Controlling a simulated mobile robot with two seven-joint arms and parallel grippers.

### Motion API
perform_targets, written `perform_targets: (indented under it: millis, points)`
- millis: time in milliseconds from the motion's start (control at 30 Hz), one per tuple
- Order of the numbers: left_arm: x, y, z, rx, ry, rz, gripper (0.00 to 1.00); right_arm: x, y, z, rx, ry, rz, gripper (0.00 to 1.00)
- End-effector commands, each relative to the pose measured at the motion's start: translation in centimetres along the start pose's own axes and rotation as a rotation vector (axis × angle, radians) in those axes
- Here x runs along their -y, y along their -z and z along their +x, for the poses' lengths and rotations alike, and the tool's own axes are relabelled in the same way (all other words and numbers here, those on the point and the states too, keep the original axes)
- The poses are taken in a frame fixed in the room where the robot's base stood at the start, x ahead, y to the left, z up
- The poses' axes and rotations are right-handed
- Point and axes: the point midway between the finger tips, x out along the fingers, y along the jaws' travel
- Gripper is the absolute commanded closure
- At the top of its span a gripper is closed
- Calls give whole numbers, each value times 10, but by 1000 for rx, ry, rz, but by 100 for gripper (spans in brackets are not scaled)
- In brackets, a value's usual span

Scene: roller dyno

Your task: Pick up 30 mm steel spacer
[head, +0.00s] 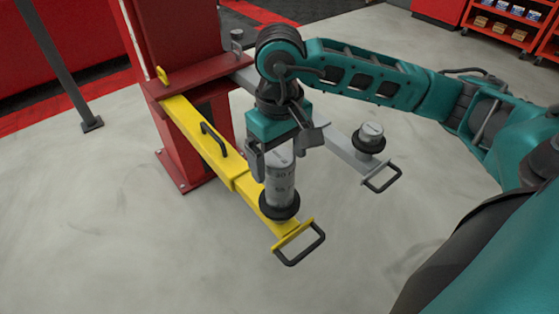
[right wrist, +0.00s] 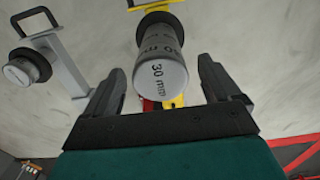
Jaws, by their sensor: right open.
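The 30 mm steel spacer (head: 281,187) is a grey cylinder with dark lettering. It stands upright on a round black pad (head: 279,208) near the outer end of the yellow lift arm (head: 208,143). My right gripper (head: 284,152) is open at the upper part of the spacer, one finger on either side. In the right wrist view gaps show between the spacer and both fingers (right wrist: 158,85). My left gripper is not in view.
A grey lift arm (head: 345,153) with a shorter spacer (head: 371,131) on a black pad lies to the right. Black handles (head: 303,247) stick out at the arm ends. The red post (head: 180,50) stands behind. The floor in front is clear.

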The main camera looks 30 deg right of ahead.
Motion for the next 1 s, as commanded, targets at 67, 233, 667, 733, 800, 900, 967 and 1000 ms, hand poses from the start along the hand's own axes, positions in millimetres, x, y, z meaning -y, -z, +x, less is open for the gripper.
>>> perform_targets:
  millis: [67, 233, 667, 733, 800, 900, 967, 1000]
  points:
    - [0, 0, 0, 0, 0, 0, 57, 0, 0, 0, 0, 0, 0, 10]
    - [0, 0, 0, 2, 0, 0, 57, 0, 0, 0, 0, 0, 0, 21]
    - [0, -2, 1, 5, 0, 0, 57, 0, 0, -1, 0, 1, 0, 62]
    - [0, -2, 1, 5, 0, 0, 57, 0, 0, -1, 0, 1, 0, 68]
    - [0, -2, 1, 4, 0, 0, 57, 0, 0, -1, 0, 1, 0, 75]
    - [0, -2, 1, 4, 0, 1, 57, 0, 0, -1, -1, 1, 0, 79]
    - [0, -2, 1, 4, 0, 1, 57, 0, 0, -1, -1, 1, 0, 79]
    - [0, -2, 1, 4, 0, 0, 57, 0, 0, -1, -1, 1, 0, 79]
